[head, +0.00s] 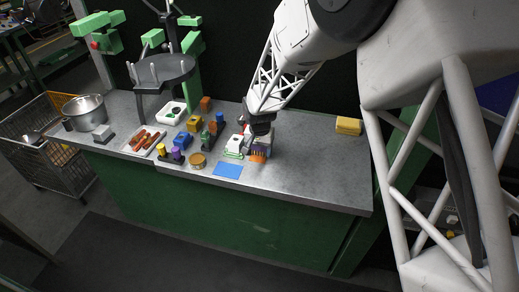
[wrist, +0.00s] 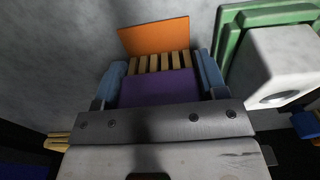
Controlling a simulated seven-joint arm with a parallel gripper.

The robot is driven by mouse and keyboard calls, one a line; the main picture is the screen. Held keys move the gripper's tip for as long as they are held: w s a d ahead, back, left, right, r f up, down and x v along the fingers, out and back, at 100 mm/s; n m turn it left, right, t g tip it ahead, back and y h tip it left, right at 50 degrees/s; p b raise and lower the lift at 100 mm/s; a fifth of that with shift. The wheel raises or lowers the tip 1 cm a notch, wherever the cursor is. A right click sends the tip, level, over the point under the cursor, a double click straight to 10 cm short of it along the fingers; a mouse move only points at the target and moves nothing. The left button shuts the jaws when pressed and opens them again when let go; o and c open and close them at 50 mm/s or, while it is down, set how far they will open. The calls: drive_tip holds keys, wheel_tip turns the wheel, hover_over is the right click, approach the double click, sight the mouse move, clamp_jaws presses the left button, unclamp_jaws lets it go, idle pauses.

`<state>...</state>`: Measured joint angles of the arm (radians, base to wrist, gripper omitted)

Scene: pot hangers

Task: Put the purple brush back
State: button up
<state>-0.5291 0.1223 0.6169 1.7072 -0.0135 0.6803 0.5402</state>
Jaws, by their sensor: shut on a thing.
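My gripper (wrist: 161,80) is shut on the purple brush (wrist: 158,88), with one blue fingertip pad on each side of it. In the wrist view the brush's tan bristles (wrist: 160,62) point away from the palm. An orange flat piece (wrist: 155,37) shows just beyond the bristles; I cannot tell if they touch it. In the head view my gripper (head: 261,130) is over the front middle of the grey bench, and the bristles (head: 259,152) show below it, with the orange piece (head: 258,159) under them. The gripper mostly hides the purple body there.
A white and green holder (head: 234,147) stands close left of my gripper; it also shows in the wrist view (wrist: 285,60). A blue flat piece (head: 228,170) lies in front. Several coloured blocks and a red-filled tray (head: 144,140) are farther left. The bench (head: 315,170) is clear to the right, up to yellow sponges (head: 348,126).

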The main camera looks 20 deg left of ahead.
drive_tip(key=shift+f, duration=0.1)
drive_tip(key=o, duration=0.8)
drive_tip(key=shift+o, duration=0.2)
wheel_tip(320, 180, up, 12)
drive_tip(key=shift+s+r, duration=0.1)
drive_tip(key=shift+r, duration=0.05)
drive_tip(key=shift+d, duration=0.1)
idle(0.7)
